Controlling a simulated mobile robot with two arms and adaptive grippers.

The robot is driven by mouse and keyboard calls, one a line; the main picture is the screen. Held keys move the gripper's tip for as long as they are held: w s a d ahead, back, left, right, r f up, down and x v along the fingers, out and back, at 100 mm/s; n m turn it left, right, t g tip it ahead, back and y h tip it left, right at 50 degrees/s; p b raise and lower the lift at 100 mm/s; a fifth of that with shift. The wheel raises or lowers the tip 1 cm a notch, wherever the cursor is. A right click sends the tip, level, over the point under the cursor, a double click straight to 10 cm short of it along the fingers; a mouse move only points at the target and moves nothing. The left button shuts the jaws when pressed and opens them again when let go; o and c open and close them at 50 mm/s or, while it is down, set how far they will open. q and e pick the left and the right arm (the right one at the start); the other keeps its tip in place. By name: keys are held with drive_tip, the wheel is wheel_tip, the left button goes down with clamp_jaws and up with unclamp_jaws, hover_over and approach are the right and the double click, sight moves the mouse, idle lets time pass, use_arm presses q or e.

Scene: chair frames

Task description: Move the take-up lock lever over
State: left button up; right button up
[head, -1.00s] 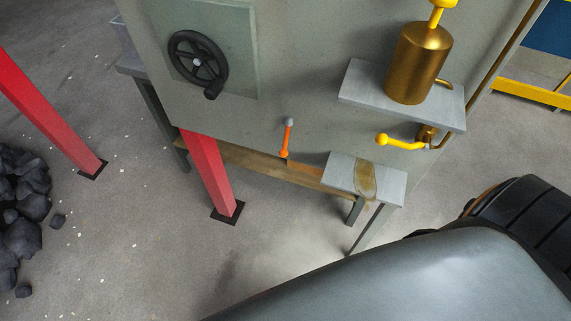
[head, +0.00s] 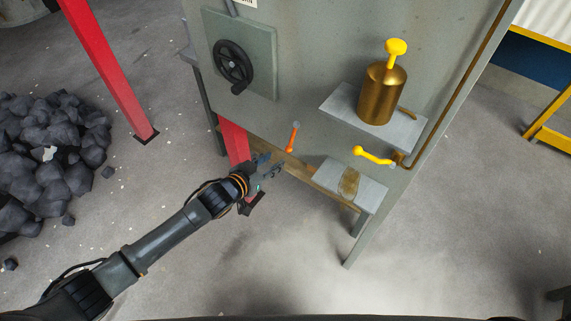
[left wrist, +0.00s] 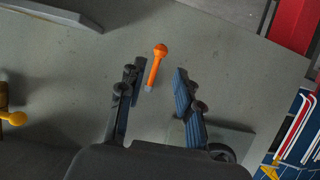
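A short orange lever (head: 293,137) with a grey end at its top is on the front of the grey-green machine (head: 300,75), near its lower edge; it appears to be the take-up lock lever. It leans slightly. My left gripper (head: 272,165) is open and empty, below and left of the lever, apart from it. In the left wrist view the orange lever (left wrist: 156,65) shows beyond and between the spread fingers (left wrist: 156,85), with its orange knob at the top of the picture. My right gripper is not in view.
A black handwheel (head: 233,63) sits up left. A yellow-handled valve (head: 374,156), a brass cylinder (head: 381,94) on a shelf and a lower grey plate (head: 368,195) are to the right. Red legs (head: 108,72) and a coal heap (head: 50,150) stand left. Floor in front is clear.

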sight(286, 150)
use_arm(q)
drive_tip(key=b+x, duration=0.7)
drive_tip(key=shift+w+f, duration=0.25)
drive_tip(key=shift+w+d+b, duration=0.25)
drive_tip(key=shift+b, duration=0.25)
drive_tip(key=shift+c, duration=0.2)
drive_tip(key=shift+r, duration=0.1)
drive_tip(key=c, duration=0.3)
drive_tip(key=shift+c, duration=1.4)
drive_tip(key=shift+r+p, duration=0.1)
drive_tip(key=shift+p, duration=0.25)
